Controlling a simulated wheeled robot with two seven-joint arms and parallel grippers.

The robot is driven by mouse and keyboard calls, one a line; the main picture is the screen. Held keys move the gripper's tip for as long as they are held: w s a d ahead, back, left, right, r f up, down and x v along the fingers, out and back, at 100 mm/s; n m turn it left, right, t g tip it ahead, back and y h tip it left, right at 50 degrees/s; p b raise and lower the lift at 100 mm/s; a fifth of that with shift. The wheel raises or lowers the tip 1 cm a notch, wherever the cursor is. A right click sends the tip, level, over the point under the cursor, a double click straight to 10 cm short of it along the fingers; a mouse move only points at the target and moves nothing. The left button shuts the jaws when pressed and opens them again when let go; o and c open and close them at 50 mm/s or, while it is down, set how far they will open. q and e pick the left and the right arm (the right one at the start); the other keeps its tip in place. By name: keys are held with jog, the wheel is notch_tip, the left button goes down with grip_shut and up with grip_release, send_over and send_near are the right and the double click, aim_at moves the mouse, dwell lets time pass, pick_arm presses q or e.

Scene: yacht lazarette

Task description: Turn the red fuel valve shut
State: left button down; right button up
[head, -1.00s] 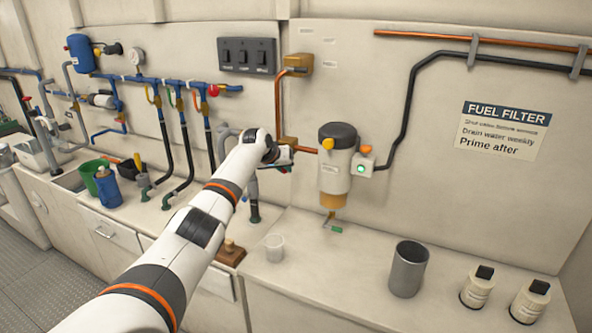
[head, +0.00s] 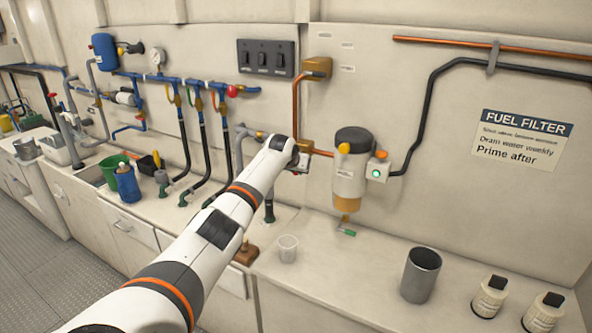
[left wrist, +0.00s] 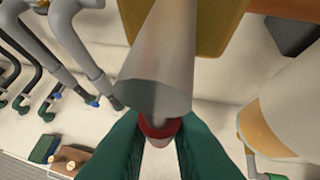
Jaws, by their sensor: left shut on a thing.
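The red fuel valve handle (left wrist: 160,127) shows in the left wrist view as a small red piece between the two green fingers of my left gripper (left wrist: 160,148). The fingers are shut on it. A grey tapered piece (left wrist: 160,75) in front covers its upper part, so its turn angle cannot be told. A brass-coloured body (left wrist: 208,22) lies just above it. In the head view my left gripper (head: 300,163) is at the wall by the copper fuel line (head: 322,153), left of the fuel filter (head: 349,185); my wrist hides most of the valve there. My right gripper is not in view.
The filter and its box with a green light (head: 376,171) stand close to the right of my gripper. Blue pipes and black hoses (head: 184,140) are to the left. A white cup (head: 288,247) and a metal cylinder (head: 421,275) stand on the counter below.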

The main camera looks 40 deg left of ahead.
pick_arm(q)
jog(key=c, duration=1.4)
grip_release()
jog(key=b+v, duration=0.2)
jog(key=v, duration=1)
jog(key=shift+f+b, duration=0.1)
jog(key=shift+b, duration=0.25)
